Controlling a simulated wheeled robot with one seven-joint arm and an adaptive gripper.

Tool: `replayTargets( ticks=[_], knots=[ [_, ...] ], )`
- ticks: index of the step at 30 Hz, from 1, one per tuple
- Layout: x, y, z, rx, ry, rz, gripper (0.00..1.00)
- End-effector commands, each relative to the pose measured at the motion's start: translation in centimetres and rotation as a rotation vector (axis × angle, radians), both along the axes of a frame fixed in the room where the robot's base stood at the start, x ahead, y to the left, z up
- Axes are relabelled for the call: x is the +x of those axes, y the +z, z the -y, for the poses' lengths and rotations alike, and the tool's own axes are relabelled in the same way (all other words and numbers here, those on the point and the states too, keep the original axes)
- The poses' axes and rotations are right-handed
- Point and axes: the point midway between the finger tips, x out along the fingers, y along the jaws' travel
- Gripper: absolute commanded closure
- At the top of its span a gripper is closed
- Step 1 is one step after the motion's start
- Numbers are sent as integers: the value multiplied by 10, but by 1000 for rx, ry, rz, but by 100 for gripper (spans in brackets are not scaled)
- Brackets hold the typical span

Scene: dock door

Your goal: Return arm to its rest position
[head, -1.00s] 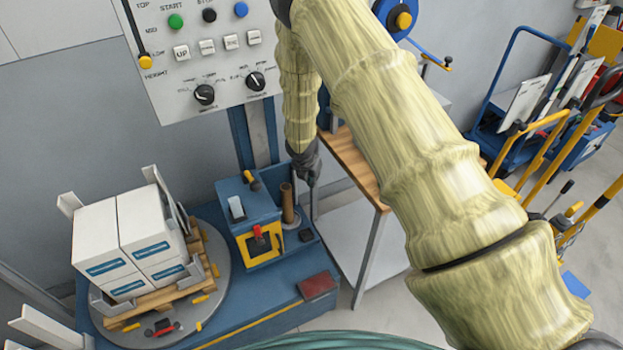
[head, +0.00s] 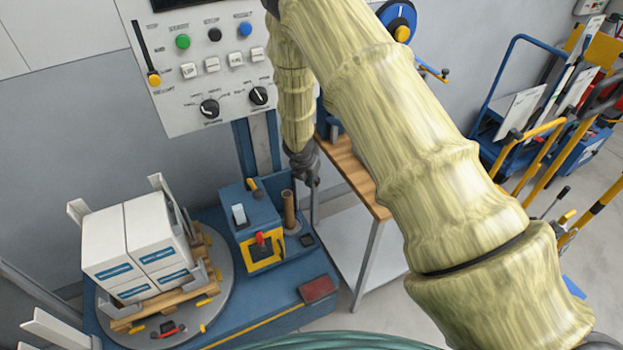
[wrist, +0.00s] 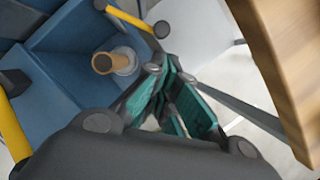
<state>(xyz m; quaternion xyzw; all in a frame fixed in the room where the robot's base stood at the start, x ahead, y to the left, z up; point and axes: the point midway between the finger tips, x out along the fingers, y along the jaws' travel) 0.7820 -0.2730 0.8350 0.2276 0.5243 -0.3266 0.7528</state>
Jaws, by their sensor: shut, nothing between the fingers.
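My arm, in a pale yellow sleeve, comes in from the lower right of the head view and bends down at the top. My gripper (head: 305,178) hangs pointing down, beside the blue machine base and left of the wooden-topped table. In the wrist view the gripper (wrist: 168,72) shows dark knuckles and teal finger pads, shut and empty. A brown cylinder (head: 288,208) stands on the base close to the gripper's left; it also shows in the wrist view (wrist: 104,63). The gripper appears apart from it.
White boxes (head: 135,245) sit on a pallet on a round turntable. The wooden tabletop (head: 352,172) is close right of the gripper. Blue and yellow carts (head: 530,105) stand at the right.

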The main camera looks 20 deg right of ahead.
Motion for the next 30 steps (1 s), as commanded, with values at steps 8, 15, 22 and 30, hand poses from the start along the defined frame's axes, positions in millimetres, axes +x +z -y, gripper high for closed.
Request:
replayTargets(
  ticks=[8,15,22,30],
  knots=[
    [-6,31,-6,0,-1,-1,100],
    [-9,30,-8,5,-7,-3,100],
    [-67,-20,-21,139,-216,-35,100],
    [-199,-100,-50,381,-808,-88,100]
  ],
)
